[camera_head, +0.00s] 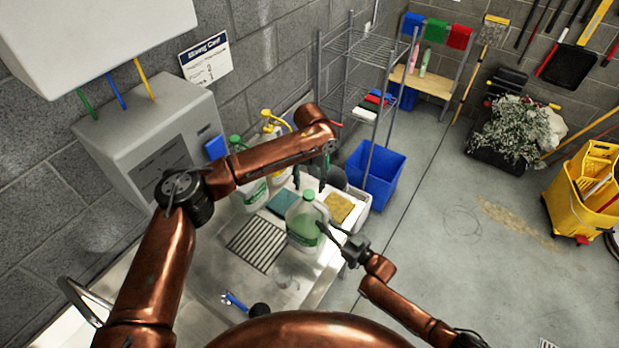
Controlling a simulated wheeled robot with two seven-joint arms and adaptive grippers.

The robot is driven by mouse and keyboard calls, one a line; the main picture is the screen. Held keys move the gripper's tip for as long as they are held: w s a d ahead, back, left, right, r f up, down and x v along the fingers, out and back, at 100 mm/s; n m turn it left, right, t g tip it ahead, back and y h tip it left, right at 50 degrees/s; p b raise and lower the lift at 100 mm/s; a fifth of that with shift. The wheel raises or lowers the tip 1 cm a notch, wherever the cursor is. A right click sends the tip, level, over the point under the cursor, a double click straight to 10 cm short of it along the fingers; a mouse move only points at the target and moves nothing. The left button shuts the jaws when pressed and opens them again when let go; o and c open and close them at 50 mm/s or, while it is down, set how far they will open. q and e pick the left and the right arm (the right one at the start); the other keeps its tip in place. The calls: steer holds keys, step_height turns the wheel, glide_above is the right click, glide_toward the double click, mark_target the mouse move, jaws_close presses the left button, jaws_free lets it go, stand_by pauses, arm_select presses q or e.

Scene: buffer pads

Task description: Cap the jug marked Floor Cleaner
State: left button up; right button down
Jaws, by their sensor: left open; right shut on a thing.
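A translucent jug (303,226) with green liquid stands upright on the metal counter. Its label is too small to read. My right gripper (325,230) is shut on the right side of this jug, at its handle. My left gripper (323,183) is open, pointing down just above and to the right of the jug's neck. Another jug (251,188) with a green top stands behind, partly hidden by my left arm. I cannot make out a loose cap.
A blue pad (283,201) and a yellow sponge (339,207) lie behind the jug. A yellow-topped bottle (273,125) stands at the back. A drain grate (257,243) and a blue tool (234,301) lie left and front. A blue bin (376,171) stands beyond.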

mark_target(309, 194)
arm_select(q)
steer(key=shift+f, duration=2.3)
steer(key=shift+c, duration=0.4)
